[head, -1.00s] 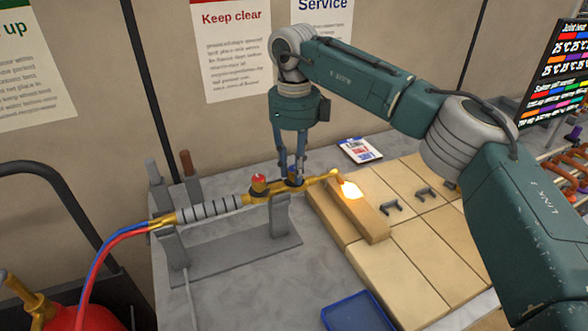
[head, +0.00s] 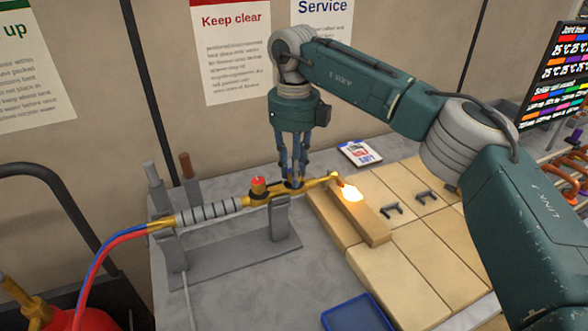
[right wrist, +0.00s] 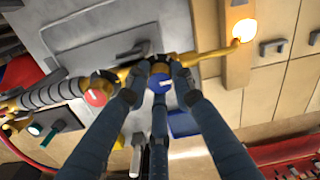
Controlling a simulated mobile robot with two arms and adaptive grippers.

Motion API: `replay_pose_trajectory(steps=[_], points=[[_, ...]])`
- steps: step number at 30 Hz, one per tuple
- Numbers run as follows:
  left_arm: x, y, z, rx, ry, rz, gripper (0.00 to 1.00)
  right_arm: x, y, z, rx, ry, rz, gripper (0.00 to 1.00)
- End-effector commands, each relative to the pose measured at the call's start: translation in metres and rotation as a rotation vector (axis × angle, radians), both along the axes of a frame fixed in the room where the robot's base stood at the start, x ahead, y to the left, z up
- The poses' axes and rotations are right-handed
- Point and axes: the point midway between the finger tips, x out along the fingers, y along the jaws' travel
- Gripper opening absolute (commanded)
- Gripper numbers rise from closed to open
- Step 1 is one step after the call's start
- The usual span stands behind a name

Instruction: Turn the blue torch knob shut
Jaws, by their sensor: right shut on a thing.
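The brass torch (head: 320,182) lies level on a grey stand (head: 240,250), with a bright flame (head: 352,193) at its tip. Its red knob (head: 258,183) stands clear on top. The blue knob (right wrist: 159,83), with a white mark on it, sits between my fingers in the right wrist view; in the head view the fingers largely hide it. My right gripper (head: 293,180) points down over the torch and is shut on the blue knob. My left gripper is not in view.
Fire bricks (head: 400,255) lie right of the torch, under the flame. A blue tray (head: 358,315) is at the front. Red and blue hoses (head: 105,245) run off left. Two upright rods (head: 187,165) stand behind the torch handle. A small card (head: 360,153) lies at the back.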

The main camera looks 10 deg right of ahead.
Motion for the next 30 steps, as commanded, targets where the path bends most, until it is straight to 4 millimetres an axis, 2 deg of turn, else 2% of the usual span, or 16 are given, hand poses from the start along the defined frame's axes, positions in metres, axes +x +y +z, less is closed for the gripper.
replay_pose_trajectory(steps=[1, 3, 4, 12, 16, 20, 30], points=[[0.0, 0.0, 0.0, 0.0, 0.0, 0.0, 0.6, 0.0, 0.0, 0.001, 0.0, -0.001, -0.001, 0.25], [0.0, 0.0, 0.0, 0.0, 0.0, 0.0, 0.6, 0.0, 0.0, 0.001, 0.0, -0.001, -0.001, 0.39], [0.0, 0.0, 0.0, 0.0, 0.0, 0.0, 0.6, 0.0, 0.0, 0.001, 0.0, -0.001, -0.001, 0.43], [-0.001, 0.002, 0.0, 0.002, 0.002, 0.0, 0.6, 0.0, 0.0, 0.001, 0.0, -0.001, 0.0, 0.43], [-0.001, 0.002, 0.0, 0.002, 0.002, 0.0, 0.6, 0.001, 0.0, 0.009, 0.001, -0.003, 0.0, 0.43], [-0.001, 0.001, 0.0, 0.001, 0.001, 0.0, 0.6, 0.001, 0.001, 0.031, 0.002, -0.005, 0.001, 0.43], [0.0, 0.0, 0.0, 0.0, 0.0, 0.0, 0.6, 0.0, 0.001, 0.1, 0.002, -0.004, 0.0, 0.43]])
